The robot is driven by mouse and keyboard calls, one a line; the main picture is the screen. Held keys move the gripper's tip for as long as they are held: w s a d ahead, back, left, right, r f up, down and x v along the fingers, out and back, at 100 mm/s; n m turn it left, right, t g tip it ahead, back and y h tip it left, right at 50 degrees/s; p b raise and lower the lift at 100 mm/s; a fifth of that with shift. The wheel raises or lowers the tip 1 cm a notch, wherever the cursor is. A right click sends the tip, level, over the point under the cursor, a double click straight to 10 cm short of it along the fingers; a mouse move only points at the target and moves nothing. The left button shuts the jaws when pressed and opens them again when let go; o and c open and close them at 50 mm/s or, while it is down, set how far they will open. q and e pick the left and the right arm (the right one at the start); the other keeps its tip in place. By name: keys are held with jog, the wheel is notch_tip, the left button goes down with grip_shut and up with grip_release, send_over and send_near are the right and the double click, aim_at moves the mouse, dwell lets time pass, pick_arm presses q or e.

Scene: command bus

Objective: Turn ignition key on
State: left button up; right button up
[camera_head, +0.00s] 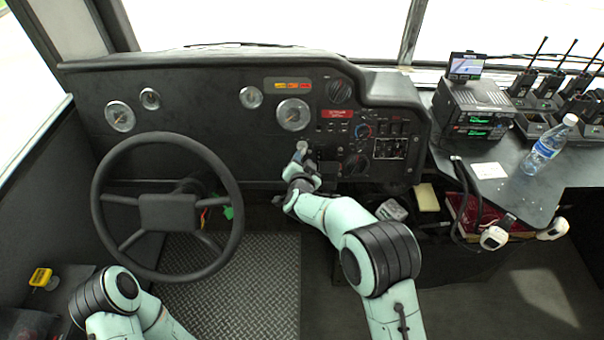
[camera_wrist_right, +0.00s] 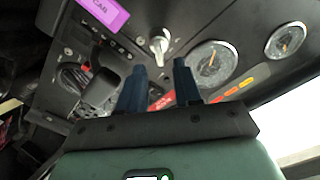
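A silver ignition key (camera_wrist_right: 158,45) sticks out of the dark dashboard in the right wrist view. My right gripper (camera_wrist_right: 160,80) has its two dark blue fingers apart with nothing held between them. The key lies just beyond the fingertips, roughly in line with the gap. In the head view, my right gripper (camera_head: 302,148) is up close to the dashboard, right of the steering wheel, and I cannot make out the key there. My left gripper is out of view; only part of that arm shows at the bottom left.
The steering wheel (camera_head: 168,212) stands left of my right arm. Gauges, knobs and switches cover the dashboard (camera_head: 200,115) around the gripper. A radio (camera_head: 474,108), a water bottle (camera_head: 548,145) and handheld radios stand on the right counter. The ribbed floor below is clear.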

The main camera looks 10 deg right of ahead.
jog(key=v, duration=0.7)
jog(key=shift+s, duration=0.3)
jog(key=shift+r, duration=0.1)
jog(key=s+d+f+n+g+y+p, duration=0.1)
jog(key=s+d+f+n+g+p, duration=0.2)
jog(key=s+f, duration=0.7)
jog(key=s+d+f+n+g+y+p, duration=0.1)
jog(key=s+d+f+g+p, duration=0.35)
jog(key=s+f, duration=0.55)
jog(key=s+a+f+g+y+p, duration=0.1)
jog(key=s+g+y, duration=0.1)
jog(key=s, duration=0.8)
jog(key=s+a+f+g+y+p, duration=0.1)
jog(key=s+g, duration=0.4)
jog(key=s, duration=0.6)
jog(key=shift+s+a+f+n+y+p, duration=0.25)
jog(key=shift+a+f+n+y+p, duration=0.15)
jog(key=shift+f+p, duration=0.3)
jog(key=shift+d+g, duration=0.1)
jog(key=shift+g, duration=0.15)
